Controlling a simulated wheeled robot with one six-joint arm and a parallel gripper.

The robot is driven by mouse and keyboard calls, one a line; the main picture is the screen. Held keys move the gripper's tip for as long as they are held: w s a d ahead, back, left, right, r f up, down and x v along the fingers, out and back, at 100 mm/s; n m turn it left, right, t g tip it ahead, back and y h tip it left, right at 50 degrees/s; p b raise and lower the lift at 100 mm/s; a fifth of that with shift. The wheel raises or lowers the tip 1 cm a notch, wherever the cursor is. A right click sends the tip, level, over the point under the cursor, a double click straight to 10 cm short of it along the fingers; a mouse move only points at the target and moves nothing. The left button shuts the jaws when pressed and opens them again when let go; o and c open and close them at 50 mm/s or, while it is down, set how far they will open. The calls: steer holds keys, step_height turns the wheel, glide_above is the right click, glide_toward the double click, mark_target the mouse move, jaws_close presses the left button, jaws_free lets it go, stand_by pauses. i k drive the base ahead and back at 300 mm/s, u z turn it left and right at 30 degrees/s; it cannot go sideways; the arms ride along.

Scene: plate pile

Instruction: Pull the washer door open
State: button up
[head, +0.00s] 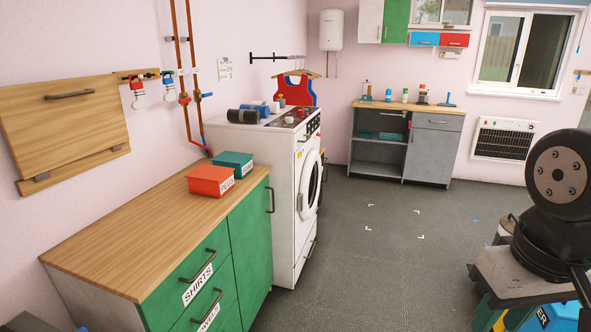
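The white washer (283,218) stands against the left wall, just past the green cabinet. Its round door (311,184), with a pale rim and dark glass, is on the front face, which points right. I see the door at a steep angle; it looks closed, but a small gap cannot be ruled out. A small metallic part (300,202) shows at the rim's near side; I cannot tell if it is the handle. Dark links of my arm show at the right edge, well apart from the washer. My gripper is not in view.
The green cabinet (250,240) with bar handles stands before the washer, bearing red (210,181) and teal (233,164) boxes. Dark and blue cylinders lie on the washer. The grey floor (375,265) right of it is open. A grey counter (432,150) stands at the back.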

mark_target(313, 158)
steer(key=z, duration=0.05)
steer(key=i, duration=3.65)
